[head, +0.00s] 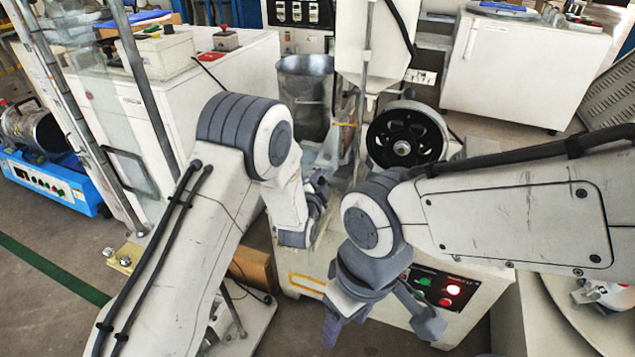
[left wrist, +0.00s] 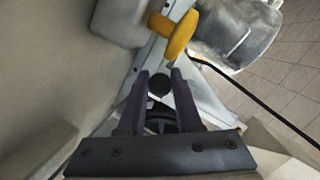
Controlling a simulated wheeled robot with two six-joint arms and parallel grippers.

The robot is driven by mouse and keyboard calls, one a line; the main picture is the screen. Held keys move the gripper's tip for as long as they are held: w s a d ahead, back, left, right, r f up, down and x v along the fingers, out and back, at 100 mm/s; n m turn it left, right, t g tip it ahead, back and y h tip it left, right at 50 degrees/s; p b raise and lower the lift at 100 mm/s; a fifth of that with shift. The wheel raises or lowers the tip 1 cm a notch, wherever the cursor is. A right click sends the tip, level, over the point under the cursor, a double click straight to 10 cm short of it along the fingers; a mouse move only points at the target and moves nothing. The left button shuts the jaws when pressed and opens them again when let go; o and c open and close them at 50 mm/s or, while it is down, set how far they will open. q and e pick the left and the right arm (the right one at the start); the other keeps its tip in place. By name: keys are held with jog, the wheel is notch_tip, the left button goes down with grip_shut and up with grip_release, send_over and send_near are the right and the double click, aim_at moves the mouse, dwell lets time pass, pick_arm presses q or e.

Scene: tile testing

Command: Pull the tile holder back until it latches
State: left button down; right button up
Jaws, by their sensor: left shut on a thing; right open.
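My left gripper (head: 318,192) is over the top of the pale testing machine, and my arm partly covers it in the head view. In the left wrist view its two purple fingers (left wrist: 160,92) are shut on the tile holder, close around a dark round knob (left wrist: 159,84) on it. A pale metal strip runs beside the fingers. The rest of the tile holder is hidden or too unclear to make out, so I cannot tell its latch. My right gripper (head: 381,326) is open and empty, pointing down in front of the machine's control panel.
In the left wrist view a yellow part (left wrist: 180,36) lies just beyond the fingers. A blue-based device (head: 50,180) stands at left.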

pick_arm(q)
jog(key=c, duration=0.6)
grip_release()
jog(key=shift+a, duration=0.1)
jog(key=shift+s, duration=0.1)
jog(key=p+v, duration=0.3)
jog(key=v, duration=0.6)
jog(key=shift+s+r, duration=0.15)
jog(key=shift+s+a, duration=0.15)
jog(key=shift+s, duration=0.3)
